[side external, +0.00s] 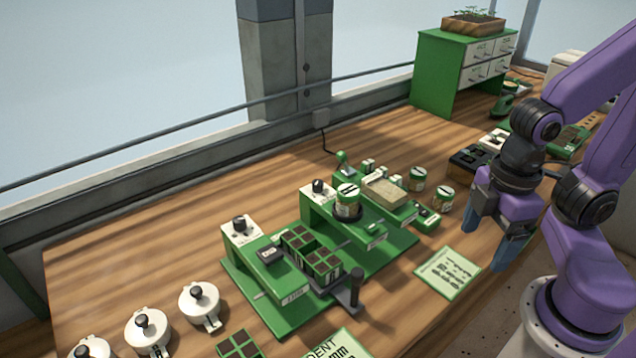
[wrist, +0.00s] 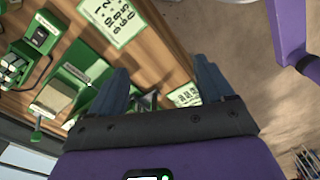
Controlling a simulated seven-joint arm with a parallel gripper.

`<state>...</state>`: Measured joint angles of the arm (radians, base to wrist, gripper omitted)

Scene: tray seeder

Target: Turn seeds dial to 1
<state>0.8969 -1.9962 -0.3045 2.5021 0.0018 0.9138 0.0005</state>
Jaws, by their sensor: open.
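The green tray seeder (side external: 375,262) stands on the wooden bench. It has a black dial on a white panel at its left station (side external: 240,226) and another at its middle station (side external: 319,187). Their labels are too small to read, so I cannot tell which is the seeds dial or where it points. A seed tray with dark cells (side external: 312,262) sits in the seeder. My gripper (side external: 488,240) is open and empty, right of the seeder and apart from it. Its two blue fingers also show in the wrist view (wrist: 161,64), with nothing between them.
A printed card (side external: 447,273) lies between the seeder and my gripper. White lidded pots (side external: 147,330) stand at the front left. Green-and-white jars (side external: 443,198) and a dark box (side external: 468,160) stand near my gripper. A green drawer cabinet (side external: 440,75) stands at the back.

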